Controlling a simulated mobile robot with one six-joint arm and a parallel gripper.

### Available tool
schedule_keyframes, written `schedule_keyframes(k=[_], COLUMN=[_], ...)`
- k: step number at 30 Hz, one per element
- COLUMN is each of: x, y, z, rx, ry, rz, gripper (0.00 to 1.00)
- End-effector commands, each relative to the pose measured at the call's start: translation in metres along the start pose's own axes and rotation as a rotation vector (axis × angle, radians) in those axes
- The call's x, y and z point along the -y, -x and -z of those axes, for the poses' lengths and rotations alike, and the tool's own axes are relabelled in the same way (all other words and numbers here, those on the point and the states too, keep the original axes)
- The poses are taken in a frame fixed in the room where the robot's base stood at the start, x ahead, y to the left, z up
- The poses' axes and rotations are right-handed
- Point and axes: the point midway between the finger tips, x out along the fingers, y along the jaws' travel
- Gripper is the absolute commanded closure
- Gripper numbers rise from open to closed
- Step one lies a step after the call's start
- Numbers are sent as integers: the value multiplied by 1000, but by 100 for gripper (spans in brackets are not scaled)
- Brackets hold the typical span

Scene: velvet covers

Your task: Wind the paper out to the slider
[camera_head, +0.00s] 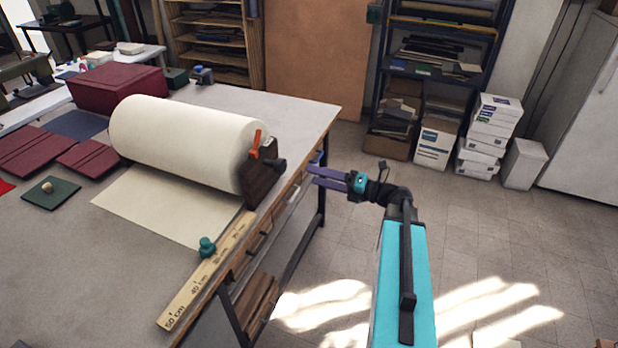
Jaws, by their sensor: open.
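A large roll of cream paper (180,137) lies on the table in a dark wooden stand (262,178). An orange lever (255,141) and a dark knob (277,165) show at the stand's right end. A flat sheet of paper (165,208) extends from under the roll toward the table's front. A wooden ruler (180,303) runs along the right table edge, marked in centimetres.
The grey table (90,260) is bare at its front left. Shelves and white boxes (485,135) stand behind open floor.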

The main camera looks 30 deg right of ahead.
Motion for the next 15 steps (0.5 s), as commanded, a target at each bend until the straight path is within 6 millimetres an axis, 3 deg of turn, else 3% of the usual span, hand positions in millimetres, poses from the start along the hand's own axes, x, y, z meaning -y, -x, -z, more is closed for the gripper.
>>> schedule_keyframes(k=[6,15], x=[1,0], y=[19,24], z=[0,0], rx=[1,0], ry=[0,0], rz=[0,-1], gripper=[38,38])
